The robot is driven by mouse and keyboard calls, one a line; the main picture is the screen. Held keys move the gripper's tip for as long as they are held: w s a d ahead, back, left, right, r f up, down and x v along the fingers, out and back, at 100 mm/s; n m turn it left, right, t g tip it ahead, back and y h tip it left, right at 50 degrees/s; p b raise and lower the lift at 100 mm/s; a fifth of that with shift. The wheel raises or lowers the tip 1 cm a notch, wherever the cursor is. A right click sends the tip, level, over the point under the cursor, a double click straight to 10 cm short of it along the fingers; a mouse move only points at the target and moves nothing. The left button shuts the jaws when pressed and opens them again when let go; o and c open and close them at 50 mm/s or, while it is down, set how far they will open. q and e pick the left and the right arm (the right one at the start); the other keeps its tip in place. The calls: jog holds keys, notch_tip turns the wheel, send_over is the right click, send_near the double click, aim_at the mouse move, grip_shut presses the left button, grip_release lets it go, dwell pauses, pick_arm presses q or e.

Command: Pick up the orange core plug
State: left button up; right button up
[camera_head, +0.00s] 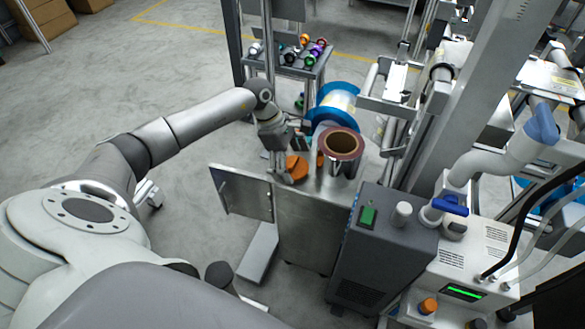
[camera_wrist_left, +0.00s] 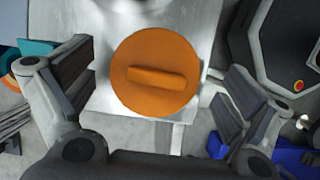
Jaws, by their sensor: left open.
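The orange core plug (camera_head: 297,168) lies on the metal top of a small cabinet (camera_head: 315,200). In the left wrist view the plug (camera_wrist_left: 154,92) is a round orange disc with a raised bar across its face. My left gripper (camera_head: 284,152) is just above and beside the plug in the head view. In the left wrist view my left gripper (camera_wrist_left: 158,88) is open, with one finger on each side of the plug and gaps between fingers and disc. Nothing is held. My right gripper is not in view.
A film roll with a brown rim (camera_head: 343,142) stands on the cabinet beside the plug. A blue-flanged reel (camera_head: 338,99) is behind it. A dark grey unit (camera_head: 375,240) stands to the right. A cart with small coloured rolls (camera_head: 300,58) is at the back. Open floor lies left.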

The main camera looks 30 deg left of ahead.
aim_at(293, 160)
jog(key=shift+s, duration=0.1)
pick_arm(q)
jog(key=c, duration=1.1)
jog(key=shift+r, duration=0.1)
jog(key=shift+w+r, duration=0.1)
jog(key=shift+r, duration=0.5)
jog(key=shift+w+r, duration=0.2)
jog(key=shift+r, duration=1)
jog(key=shift+w+a+r+b, duration=0.15)
jog(key=shift+w+a+r, duration=0.45)
jog(key=shift+w+r, duration=1.25)
jog(key=shift+w+a+r+b, duration=0.2)
jog(key=shift+w+a+r, duration=0.75)
jog(key=shift+w, duration=1.5)
jog(key=shift+w+a+r+b, duration=0.15)
jog(key=shift+w+a+r, duration=0.15)
jog(key=shift+w+r, duration=1.7)
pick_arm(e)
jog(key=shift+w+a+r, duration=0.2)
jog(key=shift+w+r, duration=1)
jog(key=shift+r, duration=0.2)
